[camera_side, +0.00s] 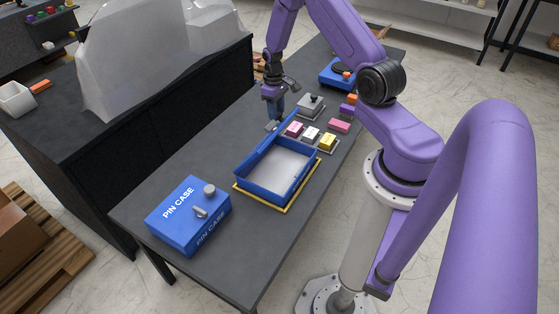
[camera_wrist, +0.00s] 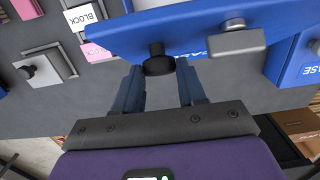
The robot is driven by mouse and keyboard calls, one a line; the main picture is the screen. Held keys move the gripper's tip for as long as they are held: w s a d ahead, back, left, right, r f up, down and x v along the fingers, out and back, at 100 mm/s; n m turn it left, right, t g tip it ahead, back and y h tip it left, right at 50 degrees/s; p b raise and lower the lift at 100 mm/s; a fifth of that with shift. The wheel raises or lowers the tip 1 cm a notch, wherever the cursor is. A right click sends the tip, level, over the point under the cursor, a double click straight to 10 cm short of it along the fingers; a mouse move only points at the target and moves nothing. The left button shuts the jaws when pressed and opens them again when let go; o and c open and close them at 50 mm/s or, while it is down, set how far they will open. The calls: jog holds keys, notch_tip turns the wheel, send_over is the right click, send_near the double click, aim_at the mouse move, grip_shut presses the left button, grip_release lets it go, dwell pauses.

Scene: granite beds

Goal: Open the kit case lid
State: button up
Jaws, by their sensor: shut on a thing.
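The blue kit case (camera_side: 299,188) stands open on the dark bench, with a pale floor inside. Its blue lid (camera_side: 268,142) is raised, roughly upright, along the case's left side. In the wrist view the lid (camera_wrist: 120,40) spans the top, with a black knob (camera_wrist: 157,63) and a grey fitting (camera_wrist: 238,42). My gripper (camera_side: 272,122) is at the lid's outer side, near its far end. In the wrist view my gripper (camera_wrist: 160,82) has its blue fingers on either side of the black knob, shut on it. The exact finger contact is partly hidden.
A blue pin case (camera_side: 185,222) stands at the near left. A knobbed grey plate (camera_side: 312,106) and a blue box (camera_side: 338,76) lie farther back. The bench's left strip is clear.

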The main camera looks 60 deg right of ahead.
jog(key=shift+w+r, duration=0.2)
jog(key=shift+w, duration=0.55)
jog(key=shift+w+r, duration=0.15)
jog(key=shift+w, duration=0.55)
jog(key=shift+w, duration=1.45)
jog(key=shift+w+f, duration=0.15)
jog(key=shift+w, duration=0.55)
jog(key=shift+w+f, duration=0.1)
jog(key=shift+w, duration=0.6)
